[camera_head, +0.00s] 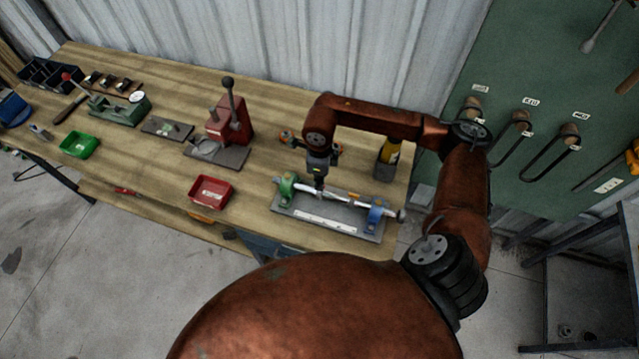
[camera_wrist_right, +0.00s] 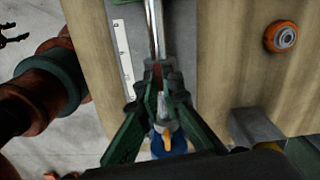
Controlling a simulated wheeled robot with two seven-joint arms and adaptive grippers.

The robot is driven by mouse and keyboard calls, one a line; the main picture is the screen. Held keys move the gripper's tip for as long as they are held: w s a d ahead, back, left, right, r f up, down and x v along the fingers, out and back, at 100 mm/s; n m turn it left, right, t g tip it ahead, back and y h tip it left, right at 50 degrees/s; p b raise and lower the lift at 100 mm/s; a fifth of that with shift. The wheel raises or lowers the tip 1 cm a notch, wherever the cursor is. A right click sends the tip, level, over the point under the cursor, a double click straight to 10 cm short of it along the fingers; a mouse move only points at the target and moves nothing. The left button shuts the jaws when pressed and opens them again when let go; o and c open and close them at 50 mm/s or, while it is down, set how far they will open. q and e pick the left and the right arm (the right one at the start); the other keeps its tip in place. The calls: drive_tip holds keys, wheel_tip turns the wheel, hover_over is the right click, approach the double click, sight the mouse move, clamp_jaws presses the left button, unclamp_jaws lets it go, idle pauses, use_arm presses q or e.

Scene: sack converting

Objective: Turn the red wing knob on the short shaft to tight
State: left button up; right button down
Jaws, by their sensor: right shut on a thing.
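The shaft (camera_head: 345,200) lies across a grey fixture base (camera_head: 285,208), between a green support (camera_head: 287,187) and a blue support (camera_head: 376,214). My right gripper (camera_head: 319,191) reaches down onto the shaft near the green support. In the right wrist view, my right gripper (camera_wrist_right: 159,75) is shut, with a small bit of the red wing knob (camera_wrist_right: 157,72) showing between its fingertips. The rest of the knob is hidden by the fingers, and its angle cannot be told. The shaft (camera_wrist_right: 154,25) runs up past the fingertips. My left gripper is not in view.
An orange-ringed part (camera_head: 286,137) stands on the table behind the fixture. A red tray (camera_head: 211,191) and a red press (camera_head: 229,125) are to the left. Bare tabletop lies between tray and fixture.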

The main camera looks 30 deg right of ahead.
drive_tip(key=shift+m+b, duration=0.35)
drive_tip(key=shift+m, duration=0.55)
drive_tip(key=c, duration=2.1)
unclamp_jaws()
wheel_tip(320, 180, up, 12)
